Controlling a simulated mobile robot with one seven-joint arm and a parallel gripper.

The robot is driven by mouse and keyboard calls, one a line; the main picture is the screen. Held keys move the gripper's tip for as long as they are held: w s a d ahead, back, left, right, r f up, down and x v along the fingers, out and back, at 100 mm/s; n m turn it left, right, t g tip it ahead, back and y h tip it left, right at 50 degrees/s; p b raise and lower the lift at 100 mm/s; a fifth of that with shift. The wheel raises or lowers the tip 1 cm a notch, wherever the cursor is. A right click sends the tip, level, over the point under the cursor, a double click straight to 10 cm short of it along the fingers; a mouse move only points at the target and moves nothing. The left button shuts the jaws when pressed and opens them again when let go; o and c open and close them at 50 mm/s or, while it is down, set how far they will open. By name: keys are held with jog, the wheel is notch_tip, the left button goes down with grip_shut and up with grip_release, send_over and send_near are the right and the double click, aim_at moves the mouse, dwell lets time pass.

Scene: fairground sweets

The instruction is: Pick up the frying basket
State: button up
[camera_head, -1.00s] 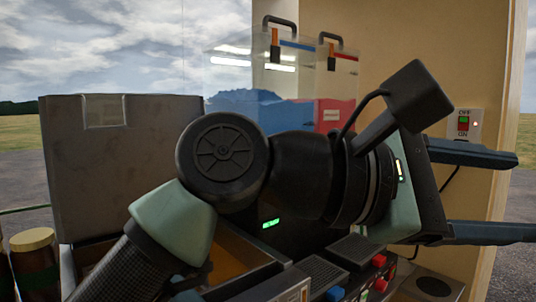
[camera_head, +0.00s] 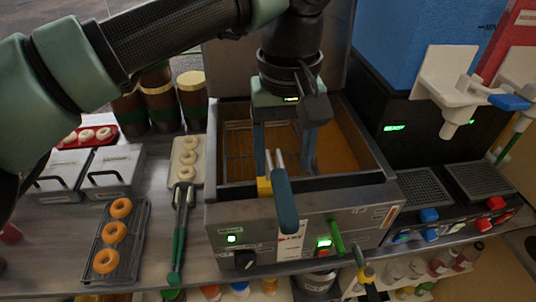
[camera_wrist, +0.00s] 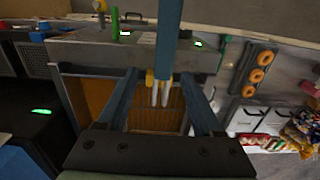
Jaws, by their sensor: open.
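The frying basket (camera_head: 287,207) has a thick blue handle, a yellow collar and pale metal rods; its wire part sits in the fryer (camera_head: 222,218). The handle sticks out over the fryer's front edge. My gripper (camera_head: 284,170) points down over the fryer, jaws open, one finger on each side of the rods near the yellow collar. In the wrist view, the basket's handle (camera_wrist: 168,40) and rods run between the open fingers of my gripper (camera_wrist: 160,78). I cannot tell whether either finger touches. My gripper hides part of the basket.
On the left are a rack (camera_head: 132,240) with orange doughnuts, a tray of pale rings (camera_head: 188,150), green-handled tongs (camera_head: 180,235) and brown jars (camera_head: 192,95). On the right stand a drink dispenser (camera_head: 440,90) and drip grilles (camera_head: 425,187). A green lever (camera_head: 337,236) is near the handle.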

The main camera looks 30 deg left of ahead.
jog(key=shift+s+a+f+p, duration=0.1)
jog(key=shift+f+p, duration=0.35)
jog(key=shift+f, duration=1.35)
jog(key=shift+s+a+f+p, duration=0.1)
jog(key=shift+f+p, duration=0.3)
jog(key=shift+f, duration=1.35)
grip_shut()
jog(key=shift+w+r, duration=0.1)
jog(key=shift+r, duration=0.05)
